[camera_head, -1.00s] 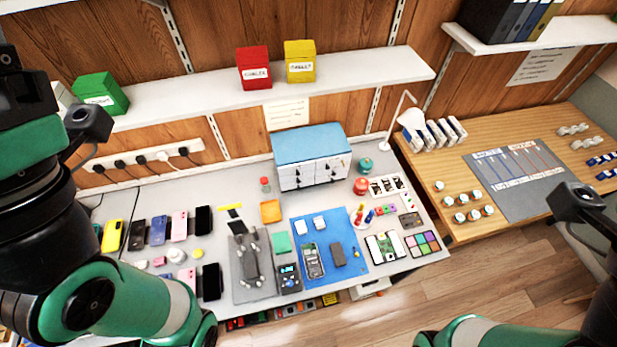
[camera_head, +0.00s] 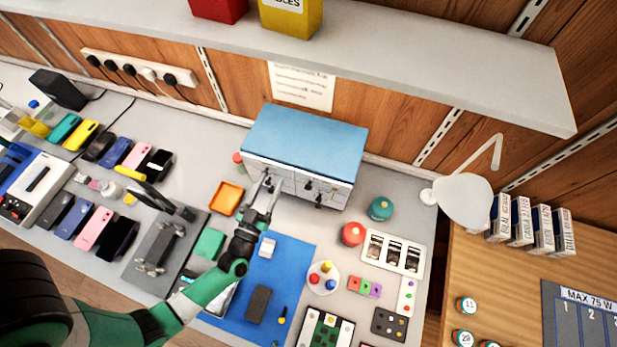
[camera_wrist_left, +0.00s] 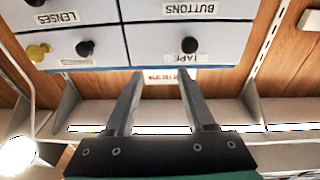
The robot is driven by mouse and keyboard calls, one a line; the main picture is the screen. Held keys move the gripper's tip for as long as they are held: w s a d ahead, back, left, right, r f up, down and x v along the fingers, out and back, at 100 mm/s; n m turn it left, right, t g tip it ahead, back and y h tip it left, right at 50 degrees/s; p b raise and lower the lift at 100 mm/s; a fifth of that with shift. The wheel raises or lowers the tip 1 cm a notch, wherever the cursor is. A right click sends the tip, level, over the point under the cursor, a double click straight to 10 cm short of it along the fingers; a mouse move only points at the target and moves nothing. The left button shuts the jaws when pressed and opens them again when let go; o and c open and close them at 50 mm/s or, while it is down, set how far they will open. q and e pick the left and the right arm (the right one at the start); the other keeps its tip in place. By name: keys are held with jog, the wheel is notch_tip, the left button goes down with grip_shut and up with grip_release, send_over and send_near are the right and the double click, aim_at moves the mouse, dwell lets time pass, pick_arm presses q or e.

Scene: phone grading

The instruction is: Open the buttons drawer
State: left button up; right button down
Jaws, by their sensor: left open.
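A small cabinet with a blue top (camera_head: 305,142) and white drawer fronts stands at the back of the bench. In the left wrist view, turned upside down, the buttons drawer (camera_wrist_left: 215,18) is at upper right; its knob is out of frame. The tape drawer (camera_wrist_left: 225,47) with a black knob (camera_wrist_left: 190,46) is below it in that picture, the lenses drawer (camera_wrist_left: 70,27) beside it. The drawers look shut. My left gripper (camera_head: 266,188) is open and empty in front of the cabinet's left side; its fingers (camera_wrist_left: 158,80) point at the fronts. My right gripper is out of view.
A shelf (camera_head: 400,62) runs above the cabinet. A lamp (camera_head: 462,198), a teal jar (camera_head: 381,208) and a red jar (camera_head: 352,233) stand to the right. An orange tray (camera_head: 227,198) lies left of my gripper. A blue mat (camera_head: 295,255) with parts lies in front.

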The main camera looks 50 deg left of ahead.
pick_arm(q)
jog(key=g+b, duration=0.1)
jog(key=b, duration=0.1)
send_near(267, 184)
jog(key=w+r, duration=0.1)
jog(key=w, duration=0.3)
jog(key=s+f, duration=0.1)
jog(key=s, duration=0.2)
jog(key=shift+g, duration=0.3)
jog(key=b+x, duration=0.2)
jog(key=x, duration=0.6)
jog(key=shift+a, duration=0.25)
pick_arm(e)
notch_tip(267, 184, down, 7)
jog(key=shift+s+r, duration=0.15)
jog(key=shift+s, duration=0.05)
pick_arm(q)
jog(key=shift+s, duration=0.1)
grip_shut()
jog(key=shift+r, duration=0.1)
